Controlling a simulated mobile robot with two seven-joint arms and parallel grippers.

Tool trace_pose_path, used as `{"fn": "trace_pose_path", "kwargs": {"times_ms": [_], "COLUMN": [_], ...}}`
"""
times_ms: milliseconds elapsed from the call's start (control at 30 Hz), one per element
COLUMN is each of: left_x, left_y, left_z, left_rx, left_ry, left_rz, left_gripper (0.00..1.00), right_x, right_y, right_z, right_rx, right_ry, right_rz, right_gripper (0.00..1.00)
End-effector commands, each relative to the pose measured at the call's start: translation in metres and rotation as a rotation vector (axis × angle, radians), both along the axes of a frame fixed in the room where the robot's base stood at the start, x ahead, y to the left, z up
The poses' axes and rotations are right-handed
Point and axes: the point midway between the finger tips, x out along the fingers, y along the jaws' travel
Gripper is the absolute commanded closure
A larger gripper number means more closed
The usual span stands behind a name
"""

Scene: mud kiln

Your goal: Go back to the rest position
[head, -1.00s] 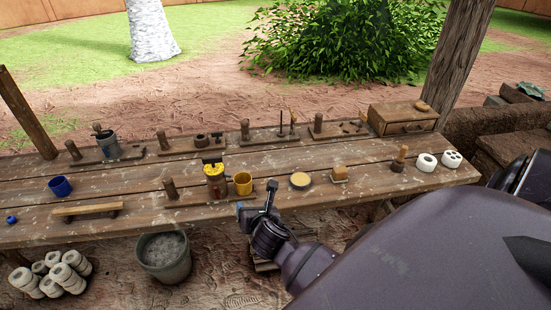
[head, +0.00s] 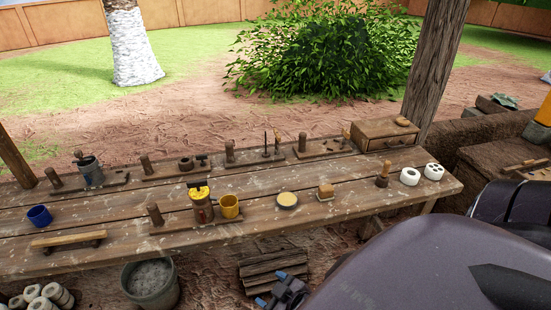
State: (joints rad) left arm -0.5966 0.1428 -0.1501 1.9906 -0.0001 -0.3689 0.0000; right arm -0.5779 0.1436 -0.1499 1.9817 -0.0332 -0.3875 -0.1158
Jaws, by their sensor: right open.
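My right gripper (head: 281,291) shows at the bottom centre of the head view, low in front of the wooden workbench (head: 340,215). It is open with nothing visible between its fingers, and it is apart from the bench. Its arm comes in from the lower right, where dark parts of my own body cover the corner. My left gripper is not in view.
A grey bucket (head: 150,287) and stacked wood (head: 275,265) are below.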

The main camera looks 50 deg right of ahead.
Motion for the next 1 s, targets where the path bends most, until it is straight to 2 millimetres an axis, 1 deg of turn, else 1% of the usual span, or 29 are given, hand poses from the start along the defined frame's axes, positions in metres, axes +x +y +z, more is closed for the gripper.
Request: {"fn": "trace_pose_path", "kwargs": {"times_ms": [100, 200, 600, 1000], "left_x": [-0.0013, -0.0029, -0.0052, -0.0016], "left_y": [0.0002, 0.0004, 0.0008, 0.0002], "left_z": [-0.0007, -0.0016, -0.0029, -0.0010], "left_rx": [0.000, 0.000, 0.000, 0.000], "left_ry": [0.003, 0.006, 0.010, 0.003], "left_rz": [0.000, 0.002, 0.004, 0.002], "left_gripper": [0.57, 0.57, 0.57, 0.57], "right_x": [-0.0071, -0.0089, -0.0088, -0.0088], "right_y": [0.0009, 0.0012, 0.0013, 0.0014], "right_z": [0.0002, 0.0005, 0.0003, 0.0002], "right_rx": [0.102, 0.135, 0.136, 0.134], "right_ry": [-0.005, -0.007, -0.007, -0.007], "right_rz": [-0.053, -0.070, -0.071, -0.070], "right_gripper": [0.28, 0.28, 0.28, 0.28]}}
